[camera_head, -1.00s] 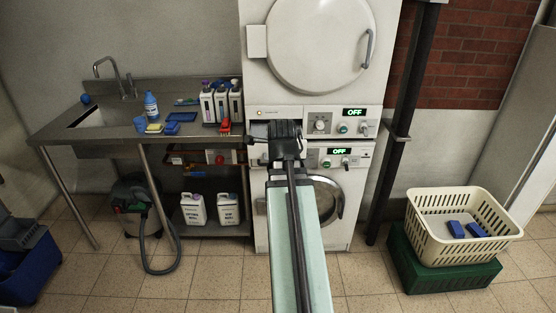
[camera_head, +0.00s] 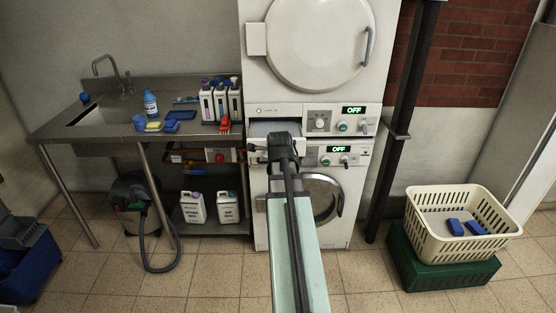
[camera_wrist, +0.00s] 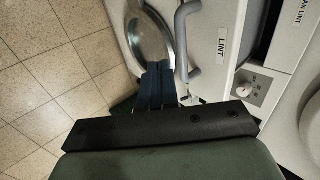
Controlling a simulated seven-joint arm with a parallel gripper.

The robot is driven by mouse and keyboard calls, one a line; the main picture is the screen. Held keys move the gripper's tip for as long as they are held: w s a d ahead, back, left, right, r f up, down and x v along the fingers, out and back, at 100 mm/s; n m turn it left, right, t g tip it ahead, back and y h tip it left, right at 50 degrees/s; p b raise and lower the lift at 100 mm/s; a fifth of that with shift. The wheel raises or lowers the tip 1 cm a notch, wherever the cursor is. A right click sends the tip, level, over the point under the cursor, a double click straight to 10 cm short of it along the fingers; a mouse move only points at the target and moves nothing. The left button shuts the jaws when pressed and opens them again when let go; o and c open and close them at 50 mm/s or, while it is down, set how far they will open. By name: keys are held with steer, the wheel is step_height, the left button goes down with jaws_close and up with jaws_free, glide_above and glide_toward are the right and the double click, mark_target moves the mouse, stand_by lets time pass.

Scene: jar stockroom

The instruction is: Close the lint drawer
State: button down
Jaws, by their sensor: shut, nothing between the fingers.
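The lint drawer (camera_head: 274,128) stands pulled out on the left side of the seam between the upper and lower machines, its hollow top showing. Its white front bears a "LINT" label (camera_wrist: 222,43) in the wrist view, with a grey bar handle (camera_wrist: 183,35) beside it. My gripper (camera_head: 283,147) is in front of the drawer and hides part of its front in the head view. In the wrist view my dark fingers (camera_wrist: 157,72) are together and empty, close to one end of the handle. I cannot tell whether they touch it.
The upper machine (camera_head: 318,50) and lower machine's round door (camera_head: 325,198) are closed. A steel sink table (camera_head: 100,130) with bottles stands close on the left. A dark post (camera_head: 402,120) and a cream basket (camera_head: 440,225) on a green crate (camera_head: 430,270) are to the right.

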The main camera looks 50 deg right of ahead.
steer(key=shift+w+d+f, duration=0.25)
steer(key=shift+w+d, duration=0.9)
steer(key=shift+w, duration=0.1)
steer(key=w+d, duration=0.6)
steer(key=d, duration=0.1)
steer(key=w+d, duration=0.6)
steer(key=w, duration=0.1)
steer(key=shift+w+d, duration=0.2)
steer(key=shift+d, duration=0.15)
steer(key=s+a, duration=0.3)
steer(key=shift+r, duration=0.4)
steer(key=v, duration=1)
